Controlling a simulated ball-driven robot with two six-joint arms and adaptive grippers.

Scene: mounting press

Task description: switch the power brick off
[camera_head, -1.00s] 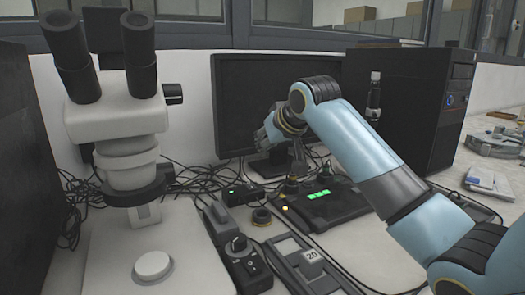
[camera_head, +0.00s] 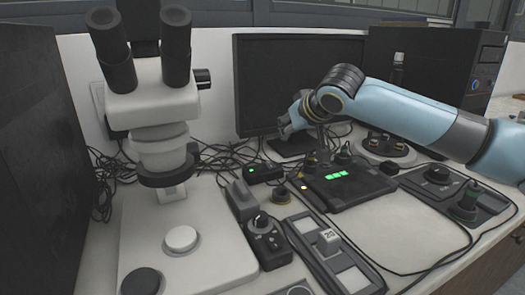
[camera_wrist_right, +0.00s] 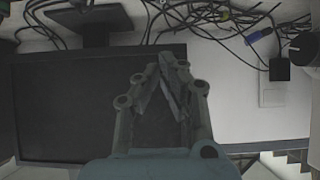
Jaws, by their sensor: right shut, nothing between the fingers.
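The power brick (camera_head: 265,173) looks to be the small black box with a green light, lying on the bench among cables in front of the monitor. My right gripper (camera_head: 285,128) is above and slightly right of it in the head view, in front of the monitor, and apart from it. In the right wrist view the fingers (camera_wrist_right: 167,62) meet at their tips, shut with nothing between them. I cannot pick out the brick for sure in the wrist view. The brick's switch is too small to make out. My left gripper is not in view.
A microscope (camera_head: 160,150) stands at left. The monitor (camera_head: 260,85) is behind my gripper. A black unit with a green display (camera_head: 345,185) sits right of the brick. Tangled cables (camera_head: 215,160) lie to its left. A computer tower (camera_head: 440,60) is at back right.

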